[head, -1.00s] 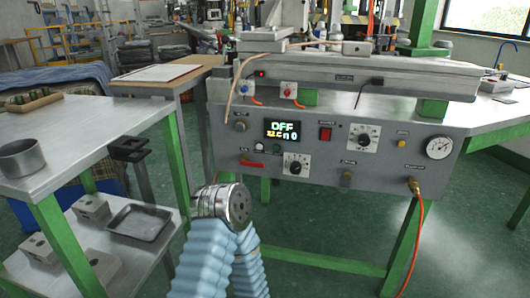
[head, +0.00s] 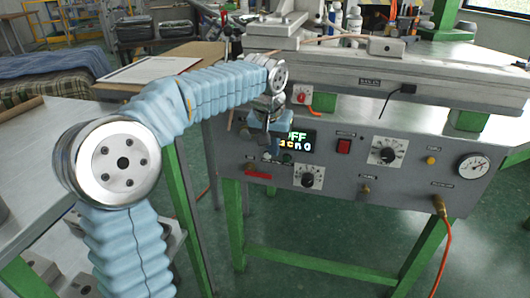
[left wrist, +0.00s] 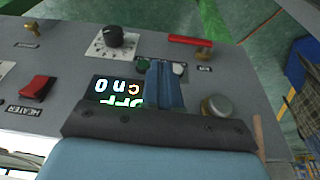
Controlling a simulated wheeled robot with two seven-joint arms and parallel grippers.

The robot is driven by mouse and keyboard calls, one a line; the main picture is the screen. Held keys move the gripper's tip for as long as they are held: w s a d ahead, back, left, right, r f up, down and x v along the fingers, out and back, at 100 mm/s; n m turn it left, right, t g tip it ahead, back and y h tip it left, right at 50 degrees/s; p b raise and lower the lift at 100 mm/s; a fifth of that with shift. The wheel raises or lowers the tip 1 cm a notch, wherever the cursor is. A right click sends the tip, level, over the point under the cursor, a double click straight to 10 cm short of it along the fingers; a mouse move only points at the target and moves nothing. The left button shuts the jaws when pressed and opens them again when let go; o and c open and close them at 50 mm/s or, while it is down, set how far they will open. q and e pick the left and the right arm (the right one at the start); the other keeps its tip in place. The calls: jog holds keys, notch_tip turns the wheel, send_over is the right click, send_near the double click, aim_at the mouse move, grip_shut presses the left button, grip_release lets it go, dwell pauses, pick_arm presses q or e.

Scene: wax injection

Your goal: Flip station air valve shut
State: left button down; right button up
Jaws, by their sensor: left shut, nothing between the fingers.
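The air valve shows as a red lever (head: 258,174) lying level, low on the left of the grey control panel. It also shows in the left wrist view (left wrist: 190,41), near a small label. My left gripper (head: 268,149) is shut and empty, pointing down in front of the panel's left part. It hides part of the lit display (head: 301,140). In the left wrist view the shut fingertips (left wrist: 166,66) appear between a green button (left wrist: 143,65) and a white button (left wrist: 180,68), apart from the red lever in the picture. My right gripper is out of view.
The panel bears a red heater switch (head: 343,146), dials (head: 388,150), a gauge (head: 473,167) and an orange hose (head: 444,240). A round knob (left wrist: 216,105) is near the fingers. The metal machine bed (head: 390,80) overhangs the panel. A side table (head: 50,130) is at left.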

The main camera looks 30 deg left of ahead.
pick_arm(q)
jog(key=shift+n, duration=0.4)
jog(key=r, duration=0.1)
jog(key=s+a+r, duration=0.1)
jog(key=r, duration=0.1)
jog(key=a+r, duration=0.1)
jog(key=shift+s+a+r, duration=0.15)
jog(key=shift+a+r, duration=0.1)
jog(key=shift+r, duration=0.15)
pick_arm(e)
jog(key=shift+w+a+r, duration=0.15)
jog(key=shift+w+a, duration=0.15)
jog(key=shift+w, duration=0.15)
pick_arm(q)
send_over(259, 173)
jog(key=d, duration=0.2)
notch_tip(259, 173, down, 12)
jog(key=shift+s+d+b, duration=0.1)
jog(key=shift+s+b, duration=0.05)
jog(key=shift+b, duration=0.3)
jog(key=shift+f, duration=0.85)
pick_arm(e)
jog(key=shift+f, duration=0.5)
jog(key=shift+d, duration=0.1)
